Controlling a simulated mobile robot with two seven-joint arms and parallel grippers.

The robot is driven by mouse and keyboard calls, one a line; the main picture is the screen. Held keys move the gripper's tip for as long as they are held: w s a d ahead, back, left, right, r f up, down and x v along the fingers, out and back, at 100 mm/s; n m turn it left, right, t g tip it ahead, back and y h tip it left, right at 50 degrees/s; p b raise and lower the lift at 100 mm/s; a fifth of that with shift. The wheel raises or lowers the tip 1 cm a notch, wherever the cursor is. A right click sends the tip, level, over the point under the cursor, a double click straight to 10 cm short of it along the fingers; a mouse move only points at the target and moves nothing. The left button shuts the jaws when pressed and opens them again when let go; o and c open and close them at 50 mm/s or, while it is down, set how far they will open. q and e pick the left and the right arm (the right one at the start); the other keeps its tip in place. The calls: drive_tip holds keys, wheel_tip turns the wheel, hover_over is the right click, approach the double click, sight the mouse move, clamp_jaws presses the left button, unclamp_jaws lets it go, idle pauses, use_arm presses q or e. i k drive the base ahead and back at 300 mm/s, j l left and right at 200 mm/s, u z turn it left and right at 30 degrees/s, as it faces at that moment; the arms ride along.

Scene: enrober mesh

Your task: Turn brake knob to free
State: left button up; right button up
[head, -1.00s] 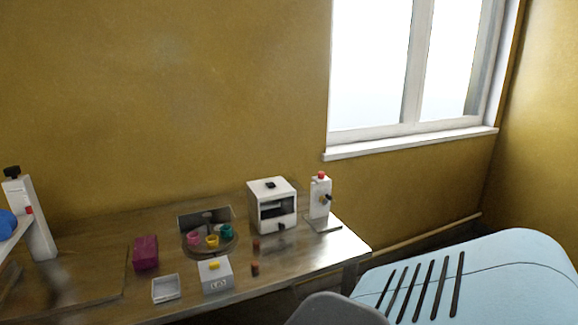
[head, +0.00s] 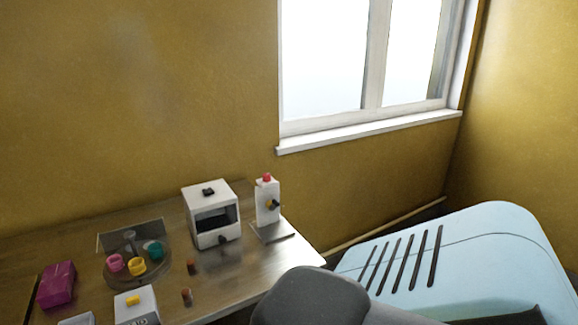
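No label shows which part is the brake knob. In the head view a white upright stand (head: 267,203) at the table's right end has a red cap (head: 266,177) and a small dark side knob with yellow at its base (head: 274,204). Left of it a white box with a dark opening (head: 211,216) has a black knob (head: 224,239) low on its front and a black piece (head: 208,192) on top. A small white box (head: 134,307) with a yellow top piece (head: 133,300) is at the lower edge. Neither gripper is in view.
The wooden table (head: 235,278) holds a round tray with pink, yellow and teal cups (head: 153,250), a magenta block (head: 57,285) and two small brown pieces (head: 187,294). A large pale blue slotted form (head: 480,255) stands right. A grey rounded part, seemingly mine, covers the lower middle.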

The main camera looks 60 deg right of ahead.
sight(266, 176)
drive_tip(key=l+z, duration=0.2)
drive_tip(key=l, duration=0.7)
drive_tip(key=k+l+u, duration=0.1)
drive_tip(key=l+u, duration=0.3)
drive_tip(key=l, duration=0.5)
drive_tip(key=i+l+z, duration=0.2)
drive_tip(key=l, duration=0.2)
drive_tip(key=l+z, duration=0.2)
drive_tip(key=l, duration=0.25)
drive_tip(key=k, duration=0.15)
drive_tip(key=i+l+z, duration=0.15)
drive_tip(key=z, duration=0.2)
drive_tip(key=i, duration=0.1)
